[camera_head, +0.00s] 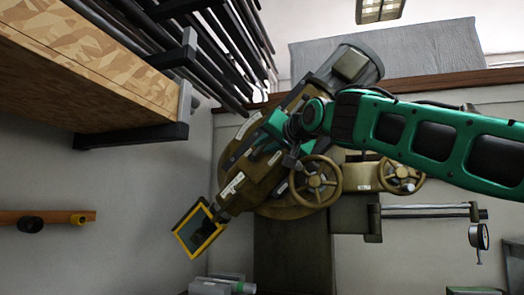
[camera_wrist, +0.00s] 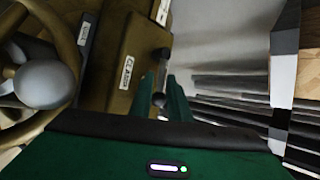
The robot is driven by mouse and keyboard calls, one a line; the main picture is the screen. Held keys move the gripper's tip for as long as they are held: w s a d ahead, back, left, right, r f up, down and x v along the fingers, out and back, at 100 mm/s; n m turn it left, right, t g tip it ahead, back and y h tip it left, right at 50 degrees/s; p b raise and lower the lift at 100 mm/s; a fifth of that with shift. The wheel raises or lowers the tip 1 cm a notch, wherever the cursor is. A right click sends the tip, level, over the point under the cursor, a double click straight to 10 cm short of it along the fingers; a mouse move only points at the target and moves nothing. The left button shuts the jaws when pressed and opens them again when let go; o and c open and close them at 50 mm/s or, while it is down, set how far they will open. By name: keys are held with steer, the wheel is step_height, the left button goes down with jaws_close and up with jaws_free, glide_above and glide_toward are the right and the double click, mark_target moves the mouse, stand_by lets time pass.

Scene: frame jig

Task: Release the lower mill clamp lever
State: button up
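The mill head (camera_head: 255,165) is brown and tilted in the head view. My gripper (camera_head: 272,138) is up against its side, where my arm hides part of it. In the wrist view my green gripper fingers (camera_wrist: 160,92) stand a little apart beside a label plate that seems to read CLAMP (camera_wrist: 127,72). A small dark knob (camera_wrist: 158,99), likely of the lower clamp lever, shows between the fingers. I cannot tell whether the fingers touch it. A dark round end (camera_wrist: 164,54) shows just beyond the fingertips. The lever's full length is hidden.
A spoked handwheel (camera_head: 316,181) is close below my wrist; a handwheel with a grey ball handle (camera_wrist: 43,84) fills the wrist view's left. A yellow-framed screen (camera_head: 198,230) hangs at the mill's lower left. A rack of dark bars (camera_head: 228,50) stands upper left.

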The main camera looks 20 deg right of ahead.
jaws_close()
steer(key=shift+f, duration=0.15)
stand_by(1.3)
